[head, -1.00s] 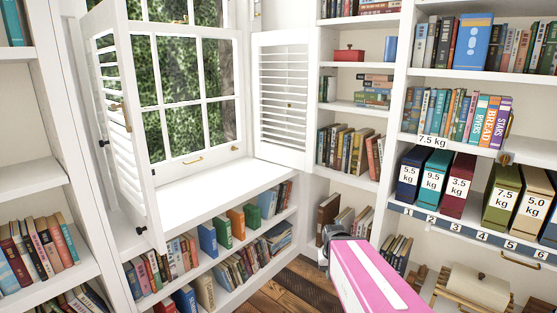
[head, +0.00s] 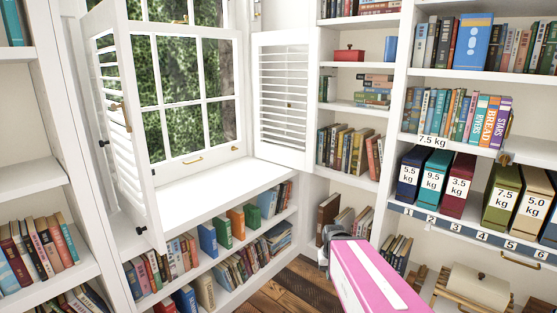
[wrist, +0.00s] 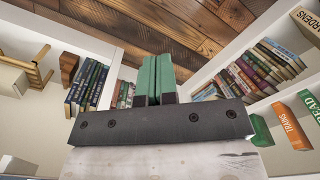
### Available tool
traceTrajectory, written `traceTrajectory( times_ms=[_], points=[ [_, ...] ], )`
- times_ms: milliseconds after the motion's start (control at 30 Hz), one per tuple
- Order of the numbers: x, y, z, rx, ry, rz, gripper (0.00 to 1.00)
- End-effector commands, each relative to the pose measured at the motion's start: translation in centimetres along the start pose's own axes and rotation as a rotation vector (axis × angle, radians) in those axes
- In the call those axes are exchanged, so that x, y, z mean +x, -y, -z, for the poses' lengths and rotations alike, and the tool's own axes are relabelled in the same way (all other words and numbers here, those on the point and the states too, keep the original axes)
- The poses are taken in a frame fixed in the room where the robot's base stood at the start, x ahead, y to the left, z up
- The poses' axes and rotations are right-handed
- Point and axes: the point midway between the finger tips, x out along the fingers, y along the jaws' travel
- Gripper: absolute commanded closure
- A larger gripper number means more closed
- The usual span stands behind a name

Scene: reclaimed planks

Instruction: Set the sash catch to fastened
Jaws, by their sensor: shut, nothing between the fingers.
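The window (head: 190,95) has white-framed panes, with a lower sash in front. A small brass fitting (head: 184,20), which looks like the sash catch, sits on the rail near the top of the picture. It is too small to tell whether it is fastened. A brass pull handle (head: 193,160) is on the sash's bottom rail. In the wrist view my gripper (wrist: 155,78) has its two green fingers together, shut and empty. It points down towards the plank floor, away from the window. In the head view the fingers are hidden, and my pink arm is at the lower right.
A louvred shutter (head: 112,115) stands open left of the window, and another (head: 283,95) to the right. A white sill (head: 195,190) lies below, clear on top, over filled bookshelves. Bookshelves with labelled weight boxes (head: 434,178) stand at right. Plank floor (wrist: 170,35) is open below.

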Motion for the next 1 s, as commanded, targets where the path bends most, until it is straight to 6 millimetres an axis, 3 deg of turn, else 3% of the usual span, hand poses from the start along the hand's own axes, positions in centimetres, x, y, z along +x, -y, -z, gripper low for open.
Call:
traceTrajectory(
  times_ms=[400, 533, 667, 1000],
  points=[
    [0.0, 0.0, 0.1, 0.000, 0.000, 0.000, 1.00],
    [-0.2, 0.3, 1.0, -0.002, -0.011, 0.005, 1.00],
    [-0.8, 1.3, 3.6, -0.007, -0.042, 0.021, 1.00],
    [-4.5, 5.5, 13.0, -0.027, -0.164, 0.088, 1.00]
  ],
)
